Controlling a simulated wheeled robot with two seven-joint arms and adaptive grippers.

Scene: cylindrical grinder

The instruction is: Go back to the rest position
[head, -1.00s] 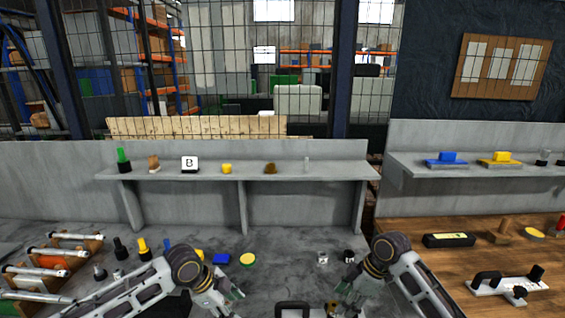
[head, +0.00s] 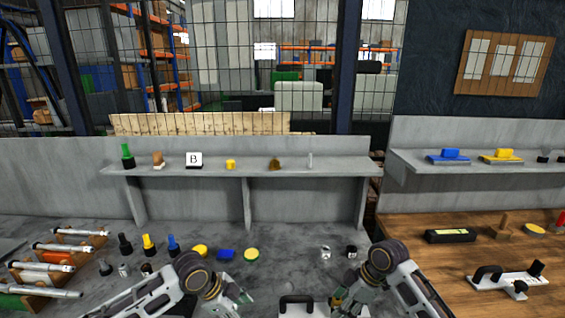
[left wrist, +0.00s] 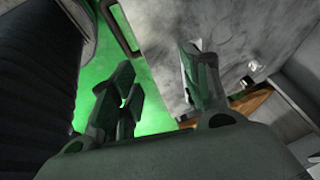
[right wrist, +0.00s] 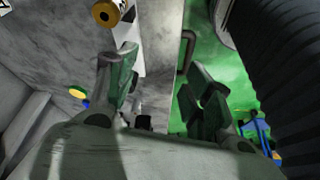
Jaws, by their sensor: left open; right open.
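My left gripper (head: 240,299) is low at the front of the grey bench in the head view. In the left wrist view its fingers (left wrist: 160,85) are apart with nothing between them. My right gripper (head: 338,299) is also low at the front, to the right of the left one. In the right wrist view its fingers (right wrist: 158,85) are apart and empty. A black handle on a pale plate (head: 297,302) lies between the two grippers in the head view.
A rack with several metal shafts (head: 45,266) stands at the left. Several bottles (head: 148,245) and small discs (head: 251,254) sit on the bench. A grey shelf (head: 215,172) runs behind. A wooden bench (head: 440,262) with a handled gauge (head: 497,281) is at the right.

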